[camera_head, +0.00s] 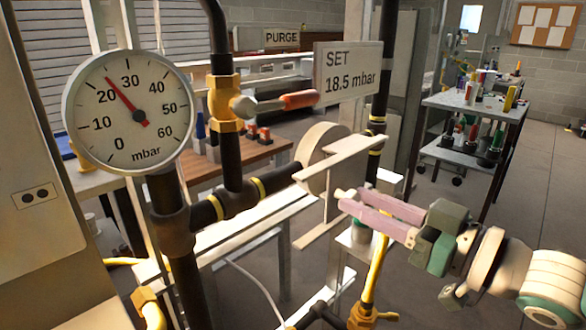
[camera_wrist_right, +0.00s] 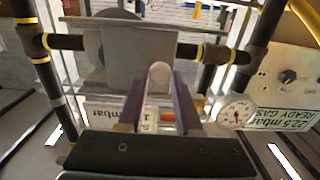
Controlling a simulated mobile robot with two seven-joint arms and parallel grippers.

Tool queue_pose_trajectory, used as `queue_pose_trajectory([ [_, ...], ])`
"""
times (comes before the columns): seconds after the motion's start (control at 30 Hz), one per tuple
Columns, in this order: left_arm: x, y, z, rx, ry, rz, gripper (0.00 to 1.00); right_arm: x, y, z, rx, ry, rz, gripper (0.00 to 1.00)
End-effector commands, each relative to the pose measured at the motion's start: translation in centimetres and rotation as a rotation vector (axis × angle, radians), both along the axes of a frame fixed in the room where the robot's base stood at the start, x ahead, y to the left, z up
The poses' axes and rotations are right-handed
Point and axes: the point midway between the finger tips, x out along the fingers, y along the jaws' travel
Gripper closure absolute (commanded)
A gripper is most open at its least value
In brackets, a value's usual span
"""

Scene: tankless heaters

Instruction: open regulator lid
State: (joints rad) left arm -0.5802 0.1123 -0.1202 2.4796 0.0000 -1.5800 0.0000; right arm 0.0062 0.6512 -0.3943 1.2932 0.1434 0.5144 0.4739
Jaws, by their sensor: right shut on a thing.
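The regulator (camera_head: 318,152) is a beige round body on the dark pipe in the head view, with a long flat beige plate across its front. It shows grey and upside down in the wrist view (camera_wrist_right: 118,48). My right gripper (camera_head: 345,199) comes in from the right, its pink fingers in front of and below the plate. In the right wrist view its fingers (camera_wrist_right: 160,85) are closed around a pale rounded piece (camera_wrist_right: 160,74). I cannot tell for certain whether this piece is part of the regulator lid. My left gripper is not in view.
A round gauge (camera_head: 128,112) reads a little above 20 mbar. A valve with a red handle (camera_head: 298,100) and a "SET 18.5 mbar" sign (camera_head: 347,70) stand above the regulator. A yellow pipe (camera_head: 377,268) rises below my gripper.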

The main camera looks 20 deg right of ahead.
Motion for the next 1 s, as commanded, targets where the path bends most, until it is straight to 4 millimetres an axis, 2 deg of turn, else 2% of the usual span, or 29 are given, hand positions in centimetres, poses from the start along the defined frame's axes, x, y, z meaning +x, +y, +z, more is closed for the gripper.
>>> queue_pose_trajectory([
  [0.03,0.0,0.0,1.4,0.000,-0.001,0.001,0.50,-0.6,1.2,0.6,0.008,0.006,0.000,1.00],
  [0.2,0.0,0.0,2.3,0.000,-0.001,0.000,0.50,-1.6,3.8,0.2,0.003,0.004,-0.002,1.00],
  [0.57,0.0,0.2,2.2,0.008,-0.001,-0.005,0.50,-1.8,4.2,0.0,-0.002,0.001,-0.002,1.00],
  [0.6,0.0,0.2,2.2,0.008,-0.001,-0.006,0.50,-1.8,4.2,0.0,-0.002,0.001,-0.002,0.62],
  [0.83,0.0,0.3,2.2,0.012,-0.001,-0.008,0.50,-1.8,4.2,0.0,-0.002,0.001,-0.002,0.37],
  [1.0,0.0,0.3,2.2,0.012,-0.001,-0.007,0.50,-1.8,4.2,0.0,-0.002,0.001,-0.002,0.37],
])
